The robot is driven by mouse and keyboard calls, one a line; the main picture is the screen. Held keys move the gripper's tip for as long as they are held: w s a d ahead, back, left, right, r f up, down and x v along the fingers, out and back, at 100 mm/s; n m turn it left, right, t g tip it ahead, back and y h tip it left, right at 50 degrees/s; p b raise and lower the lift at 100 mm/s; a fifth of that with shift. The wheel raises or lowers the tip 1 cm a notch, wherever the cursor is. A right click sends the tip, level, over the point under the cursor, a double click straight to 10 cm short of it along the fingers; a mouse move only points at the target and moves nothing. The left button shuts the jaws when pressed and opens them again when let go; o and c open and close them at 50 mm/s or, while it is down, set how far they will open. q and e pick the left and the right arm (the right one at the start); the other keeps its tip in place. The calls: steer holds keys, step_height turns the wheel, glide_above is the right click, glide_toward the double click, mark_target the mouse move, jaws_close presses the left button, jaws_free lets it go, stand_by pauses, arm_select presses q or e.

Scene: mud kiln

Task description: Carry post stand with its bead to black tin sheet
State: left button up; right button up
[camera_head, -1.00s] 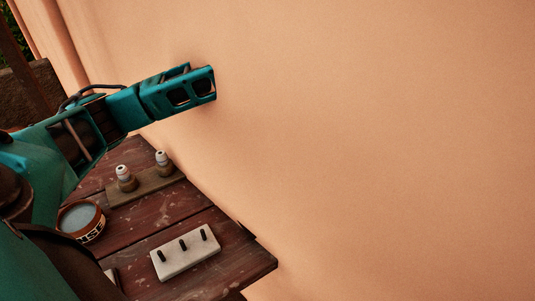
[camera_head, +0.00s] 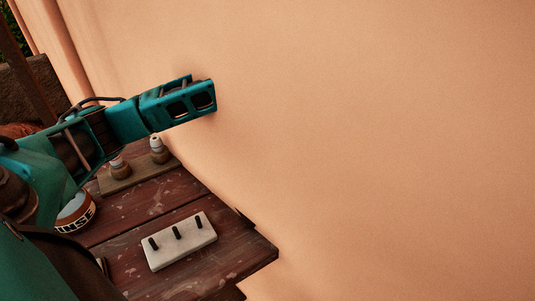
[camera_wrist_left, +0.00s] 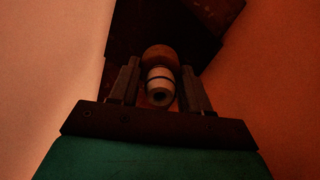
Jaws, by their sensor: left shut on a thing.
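My left gripper (camera_wrist_left: 160,74) is shut on a brown rounded stand (camera_wrist_left: 160,54) topped by a pale bead (camera_wrist_left: 160,87) with a dark band. In the wrist view a finger stands on each side of it. In the head view my left arm reaches in from the left beside the wall, and its fingers and the held stand do not show. I cannot pick out the black tin sheet with certainty. My right gripper is not in view.
A plank table (camera_head: 150,204) stands along a plain wall (camera_head: 370,130). On it are a wooden board (camera_head: 130,178) with two brown stands (camera_head: 158,156), partly behind my arm, a white block (camera_head: 182,247) with three black pegs, and a round labelled tin (camera_head: 77,212).

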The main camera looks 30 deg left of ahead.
arm_select(q)
steer(key=shift+f+b, duration=0.35)
steer(key=shift+f, duration=0.5)
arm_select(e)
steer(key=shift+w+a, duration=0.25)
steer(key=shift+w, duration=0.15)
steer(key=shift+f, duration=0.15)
arm_select(q)
steer(key=shift+f+b, duration=0.2)
steer(key=shift+b, duration=0.3)
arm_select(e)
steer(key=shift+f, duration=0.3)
arm_select(q)
steer(key=shift+f, duration=0.15)
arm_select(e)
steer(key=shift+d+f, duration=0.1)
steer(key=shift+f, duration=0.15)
arm_select(q)
steer(key=shift+f+b, duration=0.65)
steer(key=shift+b, duration=0.2)
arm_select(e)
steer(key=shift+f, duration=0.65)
arm_select(q)
steer(key=o, duration=1.4)
